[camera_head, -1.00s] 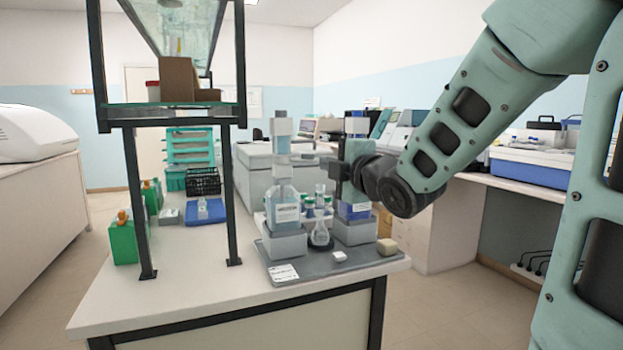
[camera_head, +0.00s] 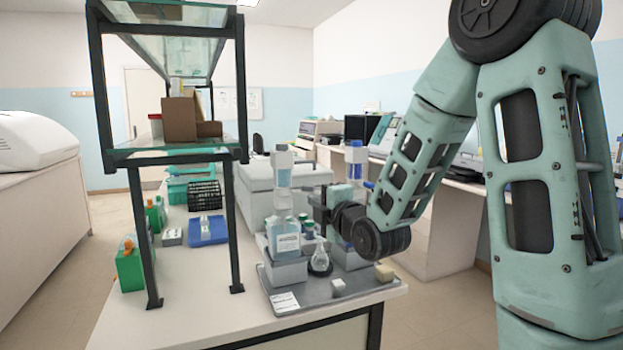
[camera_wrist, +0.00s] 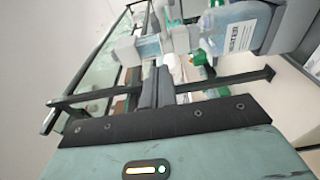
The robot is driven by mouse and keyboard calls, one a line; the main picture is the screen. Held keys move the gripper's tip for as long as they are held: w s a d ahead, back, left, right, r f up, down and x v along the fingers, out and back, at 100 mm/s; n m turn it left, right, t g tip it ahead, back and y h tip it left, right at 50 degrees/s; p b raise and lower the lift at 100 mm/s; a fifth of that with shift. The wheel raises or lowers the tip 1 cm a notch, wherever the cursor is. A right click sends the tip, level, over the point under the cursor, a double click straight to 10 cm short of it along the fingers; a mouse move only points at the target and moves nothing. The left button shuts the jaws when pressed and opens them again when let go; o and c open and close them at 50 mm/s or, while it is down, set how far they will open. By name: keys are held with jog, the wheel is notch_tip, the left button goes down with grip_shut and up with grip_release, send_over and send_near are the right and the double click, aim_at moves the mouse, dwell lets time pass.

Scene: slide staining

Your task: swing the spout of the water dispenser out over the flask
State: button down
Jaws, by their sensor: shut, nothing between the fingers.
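A clear, labelled dispenser bottle (camera_head: 287,243) with a white and pale-blue head (camera_head: 283,165) stands on a grey block at the left of the tray. A second dispenser with a blue-topped head (camera_head: 356,155) stands at the right, partly behind my arm. I cannot tell from the labels which holds water. The small clear flask (camera_head: 320,256) stands upright between them, near the front. My gripper (camera_head: 313,200) is shut and empty, above the flask and beside the left dispenser. In the wrist view, its fingers (camera_wrist: 156,88) lie together; the labelled bottle (camera_wrist: 238,30) shows beyond them.
The grey tray (camera_head: 318,298) holds both dispensers, a label card (camera_head: 285,302), a white piece (camera_head: 338,286) and a beige block (camera_head: 384,272). A black-framed shelf (camera_head: 150,285) stands to the left. The bench front is clear.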

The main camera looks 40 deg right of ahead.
aim_at(309, 191)
jog(key=shift+w+d+p, duration=0.65)
jog(key=shift+w+p, duration=0.3)
jog(key=shift+w, duration=0.2)
jog(key=shift+w+d+p, duration=0.6)
jog(key=shift+w+p, duration=0.35)
jog(key=shift+w, duration=0.15)
jog(key=shift+w+d+p, duration=0.65)
jog(key=shift+w+p, duration=0.3)
jog(key=shift+w, duration=0.2)
jog(key=shift+d+f+y+b, duration=0.1)
jog(key=shift+f+y+b, duration=0.05)
jog(key=shift+y+b, duration=0.3)
jog(key=y+b, duration=0.1)
jog(key=d+n+b, duration=0.1)
jog(key=shift+w+d+f+n+y+b, duration=0.1)
jog(key=shift+w+f+n+y+b, duration=0.05)
jog(key=shift+n+y+b, duration=0.2)
jog(key=w+d+b, duration=0.1)
jog(key=d+b, duration=0.1)
jog(key=b, duration=0.2)
jog(key=shift+w, duration=0.15)
jog(key=shift+w+d+r+b, duration=0.25)
jog(key=shift+w+d+b, duration=0.65)
jog(key=shift+b, duration=0.75)
jog(key=shift+d, duration=0.1)
